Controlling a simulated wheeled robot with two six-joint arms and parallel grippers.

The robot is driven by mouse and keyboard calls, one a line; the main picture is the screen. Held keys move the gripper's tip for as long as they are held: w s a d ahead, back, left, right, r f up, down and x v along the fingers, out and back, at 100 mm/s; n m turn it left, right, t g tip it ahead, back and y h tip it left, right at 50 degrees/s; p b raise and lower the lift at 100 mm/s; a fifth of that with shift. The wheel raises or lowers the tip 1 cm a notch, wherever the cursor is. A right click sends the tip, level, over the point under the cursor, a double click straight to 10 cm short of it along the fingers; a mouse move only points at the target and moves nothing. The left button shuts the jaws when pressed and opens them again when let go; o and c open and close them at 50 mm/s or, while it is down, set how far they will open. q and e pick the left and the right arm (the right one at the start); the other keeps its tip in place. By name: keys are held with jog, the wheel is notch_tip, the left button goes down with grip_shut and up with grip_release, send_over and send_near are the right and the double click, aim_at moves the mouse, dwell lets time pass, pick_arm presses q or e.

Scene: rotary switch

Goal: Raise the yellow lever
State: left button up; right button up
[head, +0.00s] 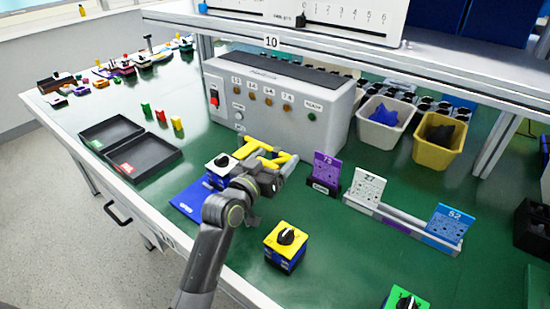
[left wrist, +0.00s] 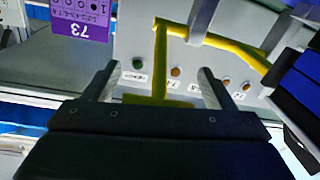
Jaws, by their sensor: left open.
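The yellow lever (head: 272,161) shows as angled yellow bars in front of the grey control box (head: 275,100). My left gripper (head: 270,176) is right at it and hides part of it. In the left wrist view, which is upside down, the lever (left wrist: 161,62) is a thin bar running between my two spread fingers, joined to a long bar (left wrist: 235,47) beyond. The left gripper (left wrist: 160,82) is open, with gaps showing on both sides of the bar. Whether a finger touches it I cannot tell. The lever's mount is hidden. My right gripper is not in view.
A white-topped knob switch (head: 222,163) stands close left of my gripper, and a yellow-topped one (head: 286,237) in front. A purple card (head: 326,168) stands just right. An open black case (head: 130,147) lies left.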

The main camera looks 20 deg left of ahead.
pick_arm(q)
jog(key=shift+w+d, duration=0.1)
jog(key=shift+w, duration=0.15)
